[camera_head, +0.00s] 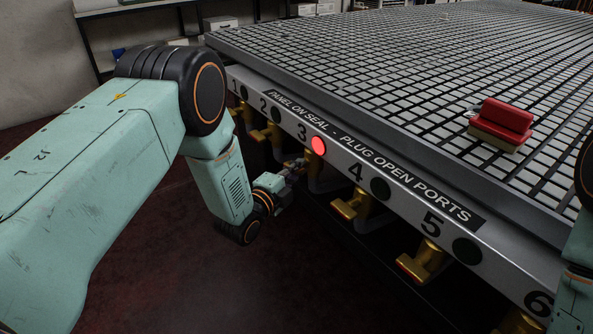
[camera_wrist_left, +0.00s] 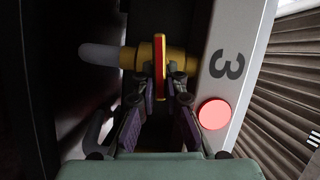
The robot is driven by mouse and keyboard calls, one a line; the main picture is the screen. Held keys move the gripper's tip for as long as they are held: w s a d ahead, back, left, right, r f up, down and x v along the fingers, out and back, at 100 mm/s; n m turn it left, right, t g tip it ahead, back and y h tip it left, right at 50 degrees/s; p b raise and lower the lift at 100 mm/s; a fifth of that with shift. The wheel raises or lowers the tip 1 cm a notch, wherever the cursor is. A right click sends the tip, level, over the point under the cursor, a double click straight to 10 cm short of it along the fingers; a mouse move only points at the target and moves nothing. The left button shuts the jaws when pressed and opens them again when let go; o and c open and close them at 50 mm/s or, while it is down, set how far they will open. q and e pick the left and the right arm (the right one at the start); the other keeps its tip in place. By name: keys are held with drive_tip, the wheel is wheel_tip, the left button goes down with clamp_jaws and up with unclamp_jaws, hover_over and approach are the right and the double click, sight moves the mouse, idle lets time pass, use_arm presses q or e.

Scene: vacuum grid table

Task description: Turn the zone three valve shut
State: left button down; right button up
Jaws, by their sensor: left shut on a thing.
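The zone three valve shows in the left wrist view as a gold body (camera_wrist_left: 178,62) with a narrow, red-edged handle (camera_wrist_left: 160,66). The handle stands upright in that picture, across the line of the gold body and grey pipe. My left gripper's fingers (camera_wrist_left: 160,98) are shut on the handle, one on each side. In the head view my left gripper (camera_head: 295,170) is at the table's edge below the number 3 and hides most of this valve. The round lamp (camera_head: 319,146) beside the 3 glows red; it also shows in the wrist view (camera_wrist_left: 213,114). My right gripper is out of view.
Gold valves for zone four (camera_head: 352,206) and zone five (camera_head: 424,264) hang under the same edge, with others further left. Their lamps are dark. A red-topped block (camera_head: 501,124) rests on the grid table (camera_head: 330,62). The dark floor in front looks clear.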

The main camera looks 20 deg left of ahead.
use_arm(q)
drive_tip(key=shift+f+m+t, duration=0.1)
drive_tip(key=shift+m+t, duration=0.2)
drive_tip(key=shift+m, duration=0.5)
drive_tip(key=c, duration=1.4)
unclamp_jaws()
drive_tip(key=v, duration=1.2)
